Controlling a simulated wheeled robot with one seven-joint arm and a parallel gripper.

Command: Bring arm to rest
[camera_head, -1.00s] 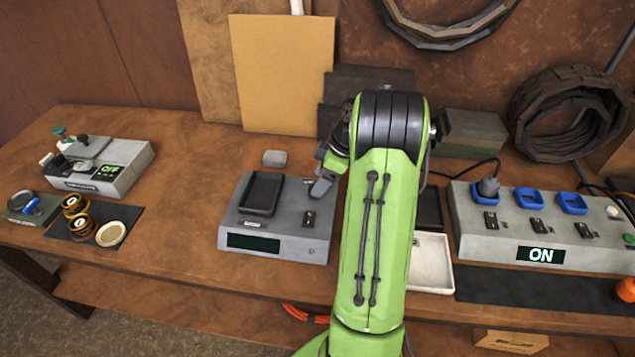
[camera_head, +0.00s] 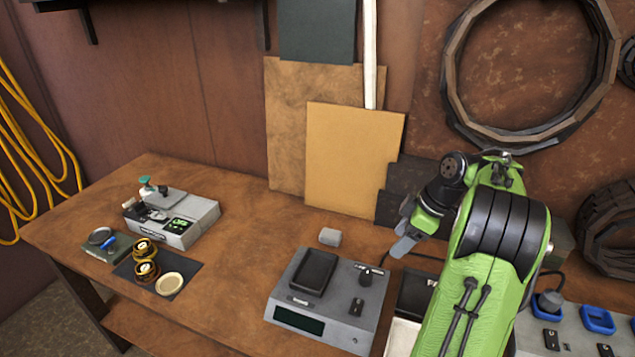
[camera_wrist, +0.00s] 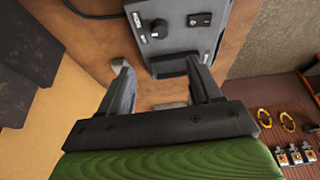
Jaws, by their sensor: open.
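My green arm rises at the right of the head view, with my gripper (camera_head: 401,238) bent toward the left above the workbench. In the wrist view my gripper (camera_wrist: 160,85) shows two grey fingers spread apart with nothing between them. Beyond the fingertips lies the grey scale-like box (camera_wrist: 178,35) with a knob and a switch. In the head view this box (camera_head: 352,325) stands on the bench, with a dark tray on top and a dark display in front. My gripper is above and behind its right side, apart from it.
The wooden bench (camera_head: 245,255) is clear between the box and the left-hand device (camera_head: 190,222). A small grey block (camera_head: 330,237) lies behind the box. Boards (camera_head: 350,165) lean on the wall. A panel with blue sockets (camera_head: 598,319) is at the right, partly behind my arm.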

